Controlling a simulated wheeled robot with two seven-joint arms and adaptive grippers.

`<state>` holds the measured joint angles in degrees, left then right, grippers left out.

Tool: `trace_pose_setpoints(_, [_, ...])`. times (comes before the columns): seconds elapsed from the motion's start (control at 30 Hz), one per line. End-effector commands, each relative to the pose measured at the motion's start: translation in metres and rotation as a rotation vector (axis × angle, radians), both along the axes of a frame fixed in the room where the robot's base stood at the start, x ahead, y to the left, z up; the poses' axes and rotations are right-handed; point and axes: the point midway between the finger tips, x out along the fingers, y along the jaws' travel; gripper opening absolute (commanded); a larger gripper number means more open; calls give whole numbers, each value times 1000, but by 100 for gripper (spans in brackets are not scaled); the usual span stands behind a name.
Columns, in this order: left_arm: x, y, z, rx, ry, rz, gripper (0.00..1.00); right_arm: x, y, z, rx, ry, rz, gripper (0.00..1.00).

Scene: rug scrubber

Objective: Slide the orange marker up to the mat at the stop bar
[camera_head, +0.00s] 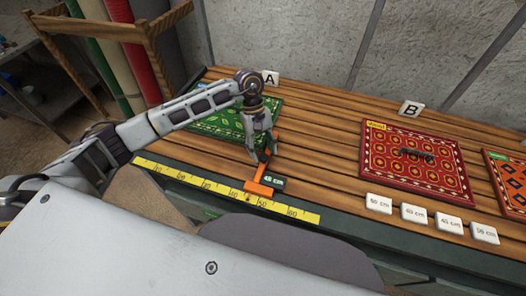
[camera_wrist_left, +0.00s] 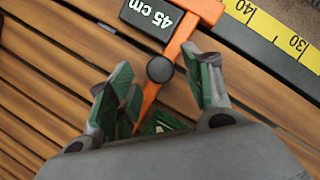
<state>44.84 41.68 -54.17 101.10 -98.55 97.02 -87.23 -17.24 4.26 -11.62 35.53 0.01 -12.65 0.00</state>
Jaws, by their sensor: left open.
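The orange marker (camera_head: 263,181) sits on the yellow ruler (camera_head: 220,190) along the bench front, with a dark "45 cm" label beside it. In the left wrist view the marker (camera_wrist_left: 181,40) shows as a long orange bar with a round black knob. My left gripper (camera_head: 262,153) is open over the bar. Its fingers (camera_wrist_left: 160,78) stand on either side of the bar near the knob; I cannot tell whether they touch it. The green mat (camera_head: 208,122) lies behind, partly hidden by my arm. I cannot make out the stop bar. My right gripper is not in view.
A red mat (camera_head: 385,171) by the B sign (camera_head: 411,109) has a dark object (camera_head: 415,154) on it. White length cards (camera_head: 416,214) lie in front. An orange mat (camera_head: 511,184) is at the right edge. Bare planks separate the green and red mats.

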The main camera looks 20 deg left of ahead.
Motion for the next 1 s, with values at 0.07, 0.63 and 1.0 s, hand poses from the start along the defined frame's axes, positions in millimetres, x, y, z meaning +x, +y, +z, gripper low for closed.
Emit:
trace_pose_setpoints(0.07, [-3, -2, -6, 1, 2, -1, 50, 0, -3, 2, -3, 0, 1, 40])
trace_pose_setpoints(0.63, [-5, -4, -15, 0, 0, -1, 40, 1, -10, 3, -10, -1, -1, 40])
trace_pose_setpoints(1.0, [-5, -4, -15, 1, 1, 0, 12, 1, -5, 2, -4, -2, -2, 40])
